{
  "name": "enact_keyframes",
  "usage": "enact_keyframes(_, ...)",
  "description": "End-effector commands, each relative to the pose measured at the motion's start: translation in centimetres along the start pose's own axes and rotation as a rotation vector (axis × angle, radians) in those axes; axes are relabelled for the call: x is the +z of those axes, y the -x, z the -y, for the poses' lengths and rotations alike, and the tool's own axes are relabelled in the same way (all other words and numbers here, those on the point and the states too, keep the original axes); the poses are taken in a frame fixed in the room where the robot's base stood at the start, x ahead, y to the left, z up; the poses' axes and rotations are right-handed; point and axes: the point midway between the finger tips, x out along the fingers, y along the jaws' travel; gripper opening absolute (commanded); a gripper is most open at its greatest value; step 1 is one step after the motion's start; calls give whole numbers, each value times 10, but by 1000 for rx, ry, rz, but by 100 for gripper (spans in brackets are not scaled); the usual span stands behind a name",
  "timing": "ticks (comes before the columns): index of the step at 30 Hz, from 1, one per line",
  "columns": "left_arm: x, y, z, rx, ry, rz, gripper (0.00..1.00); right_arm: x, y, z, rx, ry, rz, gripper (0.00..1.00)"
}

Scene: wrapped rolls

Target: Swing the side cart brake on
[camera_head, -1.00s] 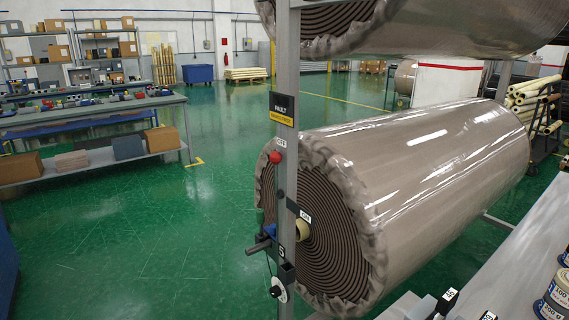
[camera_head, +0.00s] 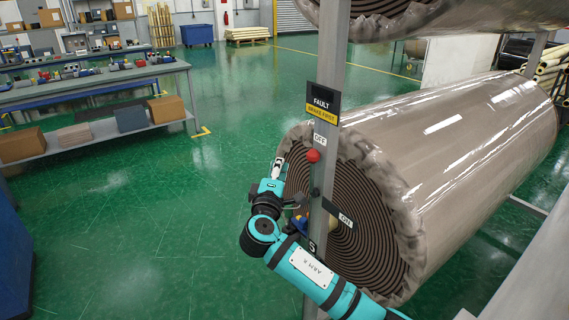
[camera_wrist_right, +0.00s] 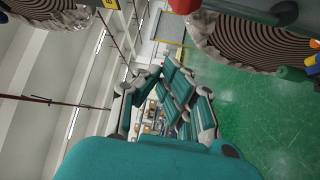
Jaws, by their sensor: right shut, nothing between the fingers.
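The side cart brake shows as a red knob (camera_head: 313,156) on the grey post (camera_head: 331,100), just below the OFF label (camera_head: 320,140). The ON label (camera_head: 346,219) sits lower and to the right, in front of the roll's end. My right gripper (camera_head: 280,162) is shut and empty, pointing up, left of the post and level with the red knob, with a gap between them. In the right wrist view a red part, likely the knob (camera_wrist_right: 184,6), is cut off at the top edge. My left gripper is not in view.
A large wrapped roll (camera_head: 450,150) lies behind the post, with another roll (camera_head: 430,20) above it. The green floor (camera_head: 130,240) to the left is clear.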

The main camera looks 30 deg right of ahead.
Motion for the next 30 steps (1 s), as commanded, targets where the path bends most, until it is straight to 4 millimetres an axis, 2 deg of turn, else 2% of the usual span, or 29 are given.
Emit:
enact_keyframes(6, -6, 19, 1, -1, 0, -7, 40, 0, -47, -4, 0, 3, 3, 0)
enact_keyframes(12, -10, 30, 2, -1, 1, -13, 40, 0, -84, -3, -1, 2, 2, 0)
enact_keyframes(15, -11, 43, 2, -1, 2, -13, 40, 16, -76, -3, -3, 4, -1, 0)
enact_keyframes(21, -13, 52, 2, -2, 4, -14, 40, 34, -69, -1, -3, 1, -1, 0)
enact_keyframes(30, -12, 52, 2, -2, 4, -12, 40, 38, -67, 1, -3, -1, -1, 0)
